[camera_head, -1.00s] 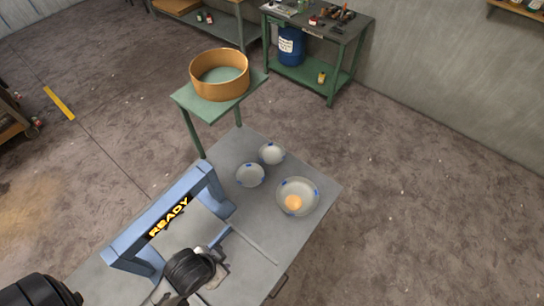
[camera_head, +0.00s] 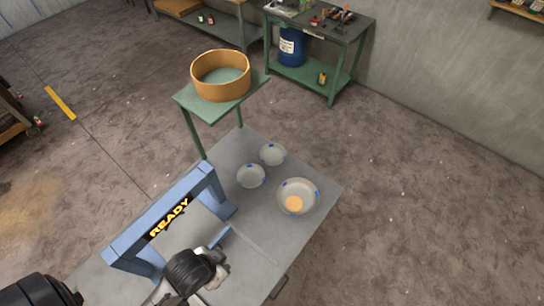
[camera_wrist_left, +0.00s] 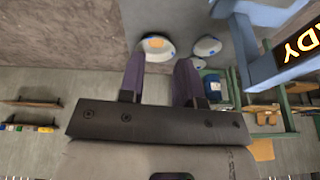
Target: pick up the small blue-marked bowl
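Two small pale grey bowls with blue rim marks stand on the grey table (camera_head: 300,232): a nearer small bowl (camera_head: 251,175) and a farther small bowl (camera_head: 273,154). A larger blue-marked bowl (camera_head: 314,197) beside them holds a round orange thing (camera_head: 294,204). My left gripper (camera_head: 222,238) is on the near side of the bowls, apart from them. In the left wrist view its two purple fingers (camera_wrist_left: 161,76) are spread with nothing between them. The large bowl (camera_wrist_left: 166,53) and a small bowl (camera_wrist_left: 207,46) appear beyond the fingertips. My right gripper is not in view.
A blue frame with a READY sign (camera_head: 170,217) stands on the table, left of my left gripper. A round orange-brown tub (camera_head: 221,88) sits on a green stand behind the table. A workbench (camera_head: 345,35) stands farther back.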

